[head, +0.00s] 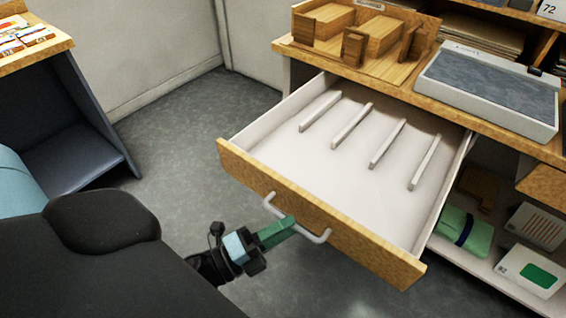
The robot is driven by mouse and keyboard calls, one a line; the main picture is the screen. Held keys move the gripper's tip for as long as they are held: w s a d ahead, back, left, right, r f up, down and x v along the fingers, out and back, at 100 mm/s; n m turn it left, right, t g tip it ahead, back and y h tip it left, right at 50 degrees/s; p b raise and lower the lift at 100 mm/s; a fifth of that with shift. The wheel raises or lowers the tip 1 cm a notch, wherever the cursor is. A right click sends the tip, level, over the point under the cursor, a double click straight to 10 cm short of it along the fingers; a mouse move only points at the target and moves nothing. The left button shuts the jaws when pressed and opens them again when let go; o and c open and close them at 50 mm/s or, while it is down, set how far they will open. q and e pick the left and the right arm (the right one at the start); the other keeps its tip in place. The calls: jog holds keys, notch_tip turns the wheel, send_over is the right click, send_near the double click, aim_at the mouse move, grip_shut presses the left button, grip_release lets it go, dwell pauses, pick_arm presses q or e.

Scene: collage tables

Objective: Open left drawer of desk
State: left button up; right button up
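The desk's left drawer (340,180) stands pulled far out in the head view, with a pale, empty interior and several low dividers. Its wooden front (370,248) carries a white bar handle (318,238). My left gripper (286,226) comes in from the lower left. Its green fingers look closed together at the middle of the handle and cover part of the bar. My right gripper does not show.
The desktop (385,87) bears a wooden organizer (362,30) and a grey-topped device (488,88). An open shelf below holds a green bundle (463,232) and envelopes (530,268). A blue-grey cabinet (75,140) stands left. Grey floor lies between them.

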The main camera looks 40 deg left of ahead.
pick_arm(q)
jog(key=shift+w, duration=0.1)
jog(key=v, duration=0.8)
dwell(0.6)
